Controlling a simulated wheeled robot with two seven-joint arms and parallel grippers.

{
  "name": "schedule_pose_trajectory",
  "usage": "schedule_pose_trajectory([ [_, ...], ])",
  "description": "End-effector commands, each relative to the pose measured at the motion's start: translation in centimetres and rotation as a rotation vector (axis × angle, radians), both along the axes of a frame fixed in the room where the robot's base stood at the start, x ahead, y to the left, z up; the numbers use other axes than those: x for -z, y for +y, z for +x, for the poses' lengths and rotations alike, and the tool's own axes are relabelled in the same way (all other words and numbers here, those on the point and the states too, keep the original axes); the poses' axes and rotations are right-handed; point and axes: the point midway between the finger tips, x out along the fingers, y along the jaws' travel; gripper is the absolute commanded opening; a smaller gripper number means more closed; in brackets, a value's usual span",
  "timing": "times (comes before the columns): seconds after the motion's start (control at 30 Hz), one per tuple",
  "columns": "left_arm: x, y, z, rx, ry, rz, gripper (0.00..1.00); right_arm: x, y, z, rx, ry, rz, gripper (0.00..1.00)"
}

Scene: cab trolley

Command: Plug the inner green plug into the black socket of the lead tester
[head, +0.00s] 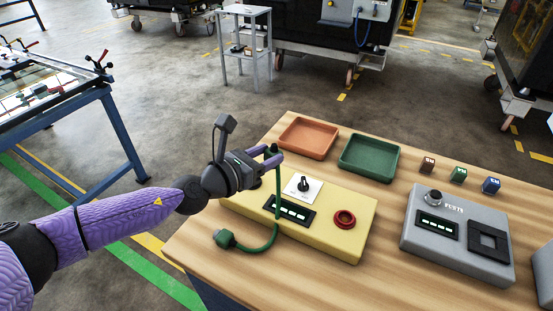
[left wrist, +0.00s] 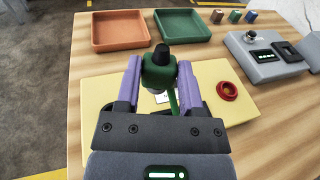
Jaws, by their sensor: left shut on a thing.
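The yellow lead tester (head: 335,205) lies on the wooden bench, with a knob, a lit display and a red ring socket (head: 344,219). A dark round part (head: 254,183), which looks like the black socket, shows partly under my left gripper. My left gripper (head: 270,159) is shut on a green plug (left wrist: 159,72) with a black tip, held above the tester's back left part. The green lead (head: 277,205) runs from this plug down over the tester's front. A second green plug (head: 224,239) is at its other end, at the tester's front left. My right gripper is not in view.
An orange tray (head: 307,138) and a green tray (head: 369,158) stand behind the tester. A grey box (head: 458,235) with a knob and display is to the right, with three small coloured blocks behind it. Bare wood lies between tester and grey box.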

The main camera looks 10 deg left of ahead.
Motion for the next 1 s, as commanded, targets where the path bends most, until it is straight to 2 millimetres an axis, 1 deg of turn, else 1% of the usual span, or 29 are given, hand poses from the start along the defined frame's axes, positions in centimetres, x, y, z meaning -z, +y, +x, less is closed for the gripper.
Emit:
schedule_pose_trajectory([
  [0.1,0.8,0.9,0.4,-0.076,-0.021,-0.026,0.00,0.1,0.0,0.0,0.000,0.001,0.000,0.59],
  [0.4,2.2,3.8,1.4,-0.255,-0.096,-0.063,0.00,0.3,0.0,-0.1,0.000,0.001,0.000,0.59],
  [0.5,2.4,4.3,1.6,-0.287,-0.114,-0.068,0.00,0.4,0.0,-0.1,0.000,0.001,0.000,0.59],
  [0.63,2.8,4.5,1.7,-0.296,-0.119,-0.070,0.00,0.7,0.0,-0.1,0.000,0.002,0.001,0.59],
  [0.73,3.5,4.5,1.6,-0.295,-0.118,-0.069,0.00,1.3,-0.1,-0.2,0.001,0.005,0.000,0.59],
  [1.0,6.3,4.5,1.6,-0.293,-0.117,-0.069,0.00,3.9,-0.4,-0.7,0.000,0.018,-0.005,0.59],
])
